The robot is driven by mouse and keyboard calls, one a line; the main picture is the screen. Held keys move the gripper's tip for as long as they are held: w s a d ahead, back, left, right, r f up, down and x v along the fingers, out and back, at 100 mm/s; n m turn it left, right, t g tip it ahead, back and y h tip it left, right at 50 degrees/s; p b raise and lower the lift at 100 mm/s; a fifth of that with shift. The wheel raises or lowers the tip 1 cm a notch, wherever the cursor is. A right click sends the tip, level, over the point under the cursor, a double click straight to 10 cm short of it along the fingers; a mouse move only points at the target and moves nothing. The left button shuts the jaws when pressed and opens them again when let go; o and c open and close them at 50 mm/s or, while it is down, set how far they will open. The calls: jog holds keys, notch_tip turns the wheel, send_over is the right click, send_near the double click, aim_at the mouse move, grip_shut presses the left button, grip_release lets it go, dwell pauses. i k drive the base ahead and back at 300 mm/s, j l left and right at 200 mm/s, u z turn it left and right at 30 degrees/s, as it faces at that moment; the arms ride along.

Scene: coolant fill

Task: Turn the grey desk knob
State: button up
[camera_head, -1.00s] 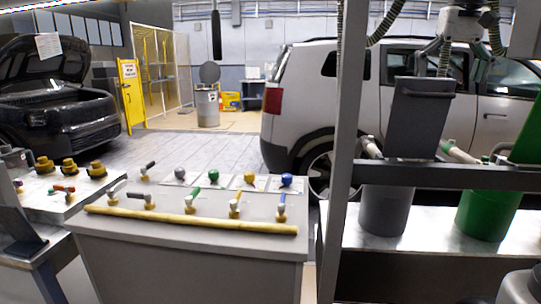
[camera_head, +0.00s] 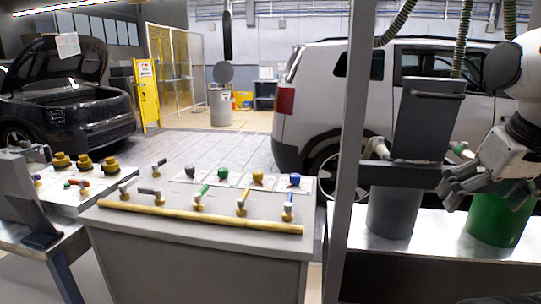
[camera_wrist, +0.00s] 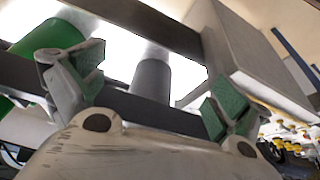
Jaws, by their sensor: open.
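The grey desk knob (camera_head: 190,172) stands on a pale plate at the left end of a row of coloured knobs on the grey desk (camera_head: 190,255). My gripper (camera_head: 452,192) is at the right of the head view, in front of the green bin, far from the knob. In the wrist view my gripper (camera_wrist: 150,95) shows two green-padded fingers spread wide with nothing between them. The small yellow and other fittings at the right of the wrist view are too small to tell the grey knob apart.
Green (camera_head: 222,173), yellow (camera_head: 258,177) and blue (camera_head: 295,179) knobs stand right of the grey one. Several valve levers and a yellow bar (camera_head: 200,217) lie nearer. A dark frame post (camera_head: 350,140) stands between desk and gripper. Grey (camera_head: 392,212) and green (camera_head: 500,218) bins stand beyond the frame.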

aim_at(190, 170)
jog(key=j, duration=0.55)
jog(key=k+j, duration=0.15)
jog(key=j, duration=0.4)
jog(key=i+j, duration=0.2)
jog(key=j, duration=0.2)
jog(key=i+j, duration=0.25)
jog(key=j, duration=0.15)
jog(key=i+j, duration=0.2)
jog(key=j, duration=0.15)
jog(key=i+j, duration=0.2)
jog(key=j, duration=0.2)
